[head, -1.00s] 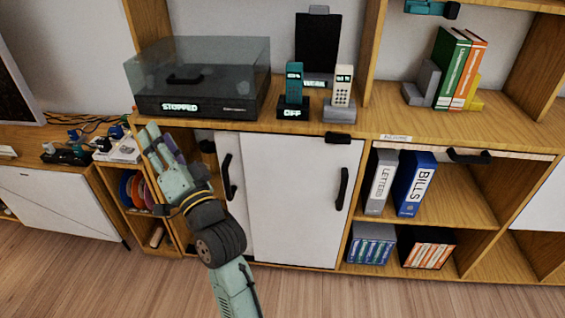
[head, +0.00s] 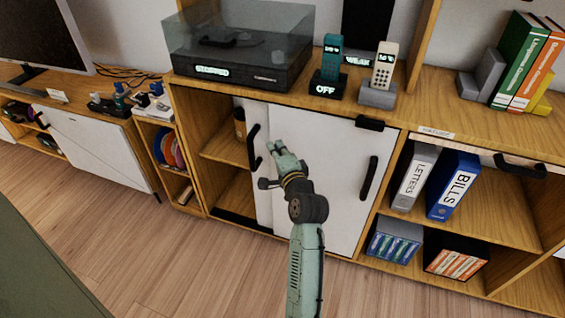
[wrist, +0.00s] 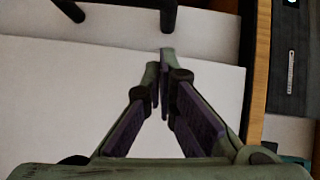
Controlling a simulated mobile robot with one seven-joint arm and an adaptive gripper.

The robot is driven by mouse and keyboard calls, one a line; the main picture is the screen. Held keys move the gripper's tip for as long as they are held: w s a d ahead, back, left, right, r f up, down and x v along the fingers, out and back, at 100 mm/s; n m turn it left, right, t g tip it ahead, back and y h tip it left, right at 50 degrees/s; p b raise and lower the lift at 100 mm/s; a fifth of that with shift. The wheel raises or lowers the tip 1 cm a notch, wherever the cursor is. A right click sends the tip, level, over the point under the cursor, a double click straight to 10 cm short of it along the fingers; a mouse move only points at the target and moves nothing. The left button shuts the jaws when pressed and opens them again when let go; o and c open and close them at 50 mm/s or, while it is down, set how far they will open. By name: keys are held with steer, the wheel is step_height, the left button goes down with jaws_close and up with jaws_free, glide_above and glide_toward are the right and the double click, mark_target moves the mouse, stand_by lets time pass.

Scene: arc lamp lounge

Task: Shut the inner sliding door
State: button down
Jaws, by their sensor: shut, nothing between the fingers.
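The inner sliding door (head: 262,194) is a white panel whose narrow left strip shows, with a black bar handle (head: 254,147) on it. The rest is hidden behind the white outer door (head: 335,165), which has its own black handle (head: 368,178). Left of the inner door the cabinet (head: 222,151) is open. My gripper (head: 276,146) is shut and empty, just right of the inner door's handle in the head view. In the wrist view its fingertips (wrist: 164,54) meet in front of white panels; whether they touch anything I cannot tell.
A record player (head: 238,58) and two phones (head: 327,75) stand on the top. Open shelves with binders (head: 453,185) are at the right. The floor (head: 150,245) in front is clear.

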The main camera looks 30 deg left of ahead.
steer(key=a, duration=0.5)
steer(key=shift+w+f+b, duration=0.15)
steer(key=shift+f+b, duration=0.2)
steer(key=s+a+b, duration=0.1)
steer(key=s+a, duration=0.2)
steer(key=a, duration=0.9)
steer(key=s+a+b, duration=0.1)
steer(key=s+a, duration=0.1)
steer(key=a, duration=0.9)
steer(key=shift+s+a, duration=0.35)
steer(key=shift+s, duration=0.05)
steer(key=shift+r, duration=0.1)
